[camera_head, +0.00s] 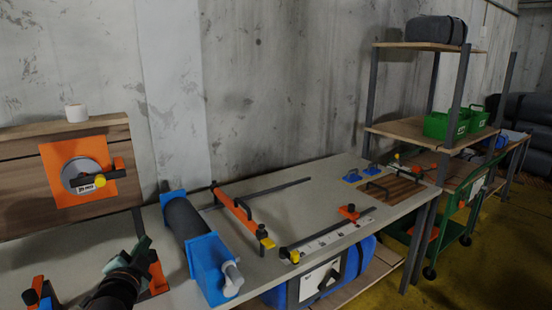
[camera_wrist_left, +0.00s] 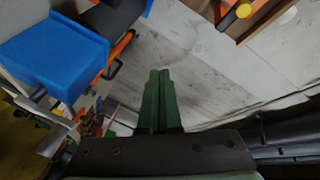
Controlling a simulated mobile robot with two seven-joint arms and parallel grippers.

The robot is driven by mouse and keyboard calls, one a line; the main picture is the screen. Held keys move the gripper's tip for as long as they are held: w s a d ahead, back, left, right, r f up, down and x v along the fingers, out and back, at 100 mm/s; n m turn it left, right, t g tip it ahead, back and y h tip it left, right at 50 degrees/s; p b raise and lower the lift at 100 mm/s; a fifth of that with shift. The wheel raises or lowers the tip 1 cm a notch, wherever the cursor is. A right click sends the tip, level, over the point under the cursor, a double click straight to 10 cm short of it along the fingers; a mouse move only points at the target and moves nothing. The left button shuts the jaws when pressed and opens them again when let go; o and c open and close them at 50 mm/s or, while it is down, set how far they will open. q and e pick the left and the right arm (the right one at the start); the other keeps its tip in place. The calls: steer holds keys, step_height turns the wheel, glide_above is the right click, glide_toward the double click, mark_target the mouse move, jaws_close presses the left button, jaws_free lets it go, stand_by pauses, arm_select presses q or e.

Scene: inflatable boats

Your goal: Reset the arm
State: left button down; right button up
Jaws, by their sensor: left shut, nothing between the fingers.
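My left arm comes in at the bottom left of the head view. Its gripper (camera_head: 143,246) has green fingers, points up and away toward the wall, and holds nothing. In the left wrist view its two green fingers (camera_wrist_left: 158,78) lie together, shut and empty. The gripper shows in front of the bench, left of a dark roller with blue end blocks (camera_head: 210,266). My right gripper is not in view.
The grey bench (camera_head: 290,195) carries an orange bar clamp (camera_head: 243,217) and a second clamp (camera_head: 325,236). A wooden board with an orange plate (camera_head: 60,164) stands at the left. Shelves with green bins (camera_head: 446,124) stand at the right.

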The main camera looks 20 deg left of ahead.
arm_select(q)
steer(key=s+d+f+m+g+h, duration=0.1)
steer(key=s+d+f+g+h, duration=0.2)
steer(key=f, duration=0.6)
steer(key=s+d+f+m+h, duration=0.1)
steer(key=s+d+f+h, duration=0.2)
steer(key=f, duration=0.7)
steer(key=s+d+f+n+g+h, duration=0.1)
steer(key=s+d+f+g, duration=0.1)
steer(key=s+d+f, duration=0.5)
steer(key=s+d+f+g+h, duration=0.2)
steer(key=s+d+f, duration=0.2)
steer(key=s+f, duration=0.6)
steer(key=d+r+n+t, duration=0.1)
steer(key=d+n, duration=0.4)
steer(key=d, duration=0.5)
steer(key=shift+r, duration=0.45)
steer(key=shift+w, duration=0.1)
